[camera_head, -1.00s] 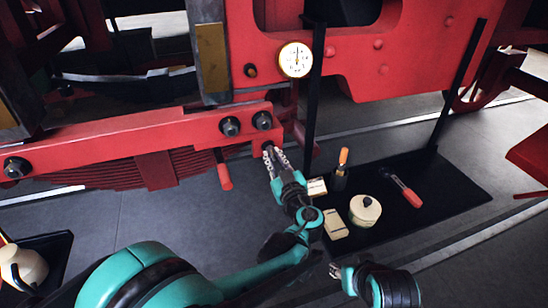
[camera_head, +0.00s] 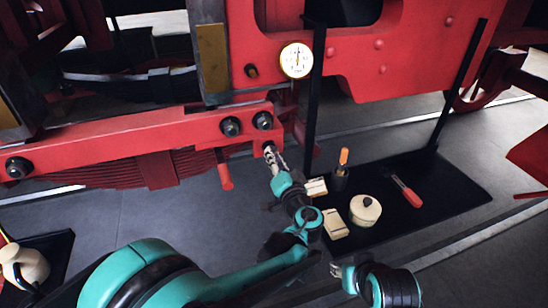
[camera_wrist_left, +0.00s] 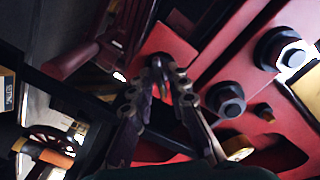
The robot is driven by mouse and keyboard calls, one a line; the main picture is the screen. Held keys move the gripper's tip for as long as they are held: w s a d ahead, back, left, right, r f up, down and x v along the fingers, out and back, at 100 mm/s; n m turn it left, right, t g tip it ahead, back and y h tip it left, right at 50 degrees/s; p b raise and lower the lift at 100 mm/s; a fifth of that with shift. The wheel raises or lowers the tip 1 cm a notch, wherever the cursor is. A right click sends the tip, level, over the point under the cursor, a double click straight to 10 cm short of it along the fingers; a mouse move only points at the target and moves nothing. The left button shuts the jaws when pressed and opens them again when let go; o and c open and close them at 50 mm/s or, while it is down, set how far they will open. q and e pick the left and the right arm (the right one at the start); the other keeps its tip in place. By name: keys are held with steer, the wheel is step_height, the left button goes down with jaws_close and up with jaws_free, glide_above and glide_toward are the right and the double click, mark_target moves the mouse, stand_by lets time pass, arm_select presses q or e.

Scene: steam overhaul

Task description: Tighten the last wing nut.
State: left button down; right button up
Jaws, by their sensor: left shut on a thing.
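My left gripper (camera_head: 270,153) is at the right end of the red beam (camera_head: 130,135), just below the dark hex bolts. It is shut, with its fingertips against the beam end. In the left wrist view, its two fingers (camera_wrist_left: 165,75) come together at the red face. The wing nut is hidden at the fingertips, and I cannot make out its shape or how far it sits on its stud. My right gripper (camera_head: 337,270) is low in the head view, apart from the beam, over the floor in front of the black tray. Its fingers are too small to read.
A black tray (camera_head: 445,185) at right holds a round cream tin (camera_head: 365,209), a red-handled tool (camera_head: 406,191), an orange-topped item (camera_head: 343,157) and small boxes. A red handle (camera_head: 225,176) hangs left of my left gripper. A white gauge (camera_head: 296,60) is above.

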arm_select(q)
steer(key=m, duration=0.9)
steer(key=shift+r, duration=0.2)
steer(key=shift+m, duration=0.3)
steer(key=c, duration=1.7)
jaws_free()
steer(key=shift+w+a+f, duration=0.1)
steer(key=shift+w, duration=0.05)
steer(key=v, duration=0.7)
steer(key=shift+s, duration=0.25)
